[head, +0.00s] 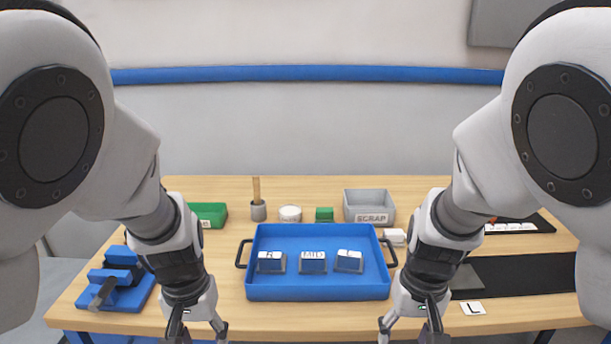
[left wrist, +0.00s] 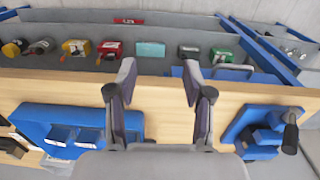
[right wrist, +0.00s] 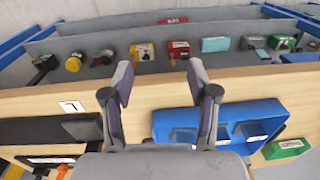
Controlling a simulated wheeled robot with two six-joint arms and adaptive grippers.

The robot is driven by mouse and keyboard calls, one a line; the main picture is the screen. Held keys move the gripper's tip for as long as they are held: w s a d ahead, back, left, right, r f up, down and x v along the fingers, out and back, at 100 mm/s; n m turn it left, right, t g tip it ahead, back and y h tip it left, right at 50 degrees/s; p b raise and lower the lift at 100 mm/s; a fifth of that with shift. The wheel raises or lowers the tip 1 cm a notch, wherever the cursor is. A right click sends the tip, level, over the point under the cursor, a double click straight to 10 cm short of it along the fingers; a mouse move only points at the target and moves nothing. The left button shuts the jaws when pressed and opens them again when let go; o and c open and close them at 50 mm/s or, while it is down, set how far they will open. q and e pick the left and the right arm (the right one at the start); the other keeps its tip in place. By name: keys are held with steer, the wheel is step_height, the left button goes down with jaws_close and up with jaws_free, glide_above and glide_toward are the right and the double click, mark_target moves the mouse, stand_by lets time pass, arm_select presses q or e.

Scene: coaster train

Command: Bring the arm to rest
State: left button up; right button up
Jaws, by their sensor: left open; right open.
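My left gripper (head: 197,332) hangs open and empty at the table's front edge, left of the blue tray. In the left wrist view its two fingers (left wrist: 158,85) stand apart with nothing between them. My right gripper (head: 412,334) hangs open and empty at the front edge, right of the tray. In the right wrist view its fingers (right wrist: 160,85) are also apart and empty. Both arms come down from the upper corners and are apart from the tray.
The blue tray (head: 318,291) holds three labelled blocks. A blue vise (head: 118,290) stands at the left. A grey SCRAP bin (head: 370,206), a green bin (head: 208,214) and a white round item (head: 290,214) stand behind. A black mat (head: 525,276) lies right, beside an L card (head: 472,308).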

arm_select(q)
steer(key=s+a+f+y, duration=0.1)
steer(key=s+a+f, duration=0.2)
steer(key=f, duration=0.6)
steer(key=s+a+f, duration=0.3)
steer(key=a+f, duration=0.1)
steer(key=f, duration=0.5)
arm_select(e)
steer(key=s+d+f+h, duration=0.1)
steer(key=s+d+f, duration=0.25)
steer(key=f, duration=0.55)
steer(key=s+d+f, duration=0.3)
steer(key=d+f, duration=0.1)
steer(key=f, duration=0.6)
arm_select(q)
steer(key=s+a+f, duration=0.1)
steer(key=s+f, duration=1.2)
steer(key=s, duration=0.1)
steer(key=shift+a+h, duration=0.3)
steer(key=shift+h, duration=0.1)
arm_select(e)
steer(key=s+d+f, duration=0.1)
steer(key=s+f, duration=1.1)
steer(key=s, duration=0.2)
steer(key=shift+d+f+y, duration=0.15)
steer(key=shift+d+y, duration=0.1)
steer(key=shift+y, duration=0.05)
